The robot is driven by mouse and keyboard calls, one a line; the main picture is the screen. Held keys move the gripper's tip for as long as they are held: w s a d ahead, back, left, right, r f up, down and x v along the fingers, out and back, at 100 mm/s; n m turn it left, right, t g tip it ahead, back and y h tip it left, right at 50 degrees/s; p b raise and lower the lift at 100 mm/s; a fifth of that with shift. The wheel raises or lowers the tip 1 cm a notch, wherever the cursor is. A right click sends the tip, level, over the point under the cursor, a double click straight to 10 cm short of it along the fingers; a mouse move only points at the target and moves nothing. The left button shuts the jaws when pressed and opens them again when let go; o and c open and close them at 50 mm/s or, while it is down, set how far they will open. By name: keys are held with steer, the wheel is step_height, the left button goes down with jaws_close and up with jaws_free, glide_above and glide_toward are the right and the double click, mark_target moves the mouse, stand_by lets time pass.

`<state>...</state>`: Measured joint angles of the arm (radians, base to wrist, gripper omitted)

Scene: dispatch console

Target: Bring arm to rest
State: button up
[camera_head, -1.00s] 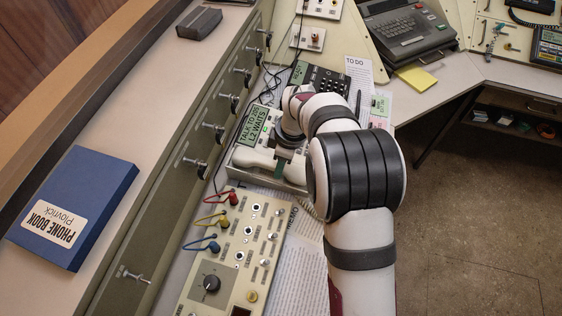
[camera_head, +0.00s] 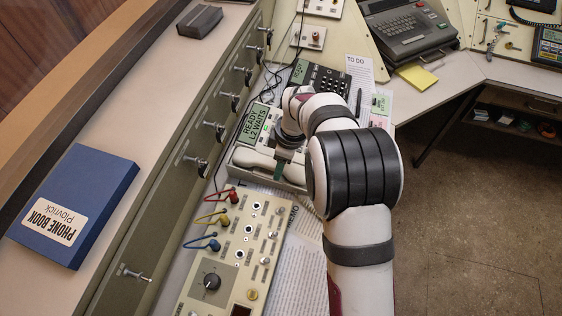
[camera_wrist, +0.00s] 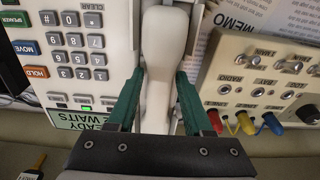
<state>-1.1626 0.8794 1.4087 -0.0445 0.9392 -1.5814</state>
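The pale desk-phone handset (camera_head: 252,158) lies along the near side of the phone, at its cradle. The phone's green display (camera_head: 253,124) reads READY, L2 WAITS. My gripper (camera_head: 284,160) points down over the handset's middle, its green fingers partly hidden by my wrist. In the wrist view the handset (camera_wrist: 158,75) runs between the two green fingers of my gripper (camera_wrist: 160,80), one on each side. Whether both fingers press on it cannot be made out. The phone's keypad (camera_wrist: 77,45) is to the left there.
A cream switch panel (camera_head: 225,262) with red, yellow and blue plugs stands close in front of the phone. Memo papers (camera_head: 305,270) lie beside it. A typewriter-like keyboard unit (camera_head: 408,30) stands at back right.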

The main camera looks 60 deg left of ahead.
steer(key=o, duration=0.7)
steer(key=shift+w+d+r, duration=0.1)
steer(key=shift+w+r, duration=0.05)
steer(key=shift+r, duration=1)
steer(key=shift+w+d+r, duration=0.1)
steer(key=shift+d+r, duration=0.05)
steer(key=shift+r, duration=1.05)
steer(key=shift+w+d+r, duration=0.1)
steer(key=shift+w+r, duration=0.05)
steer(key=shift+r, duration=1)
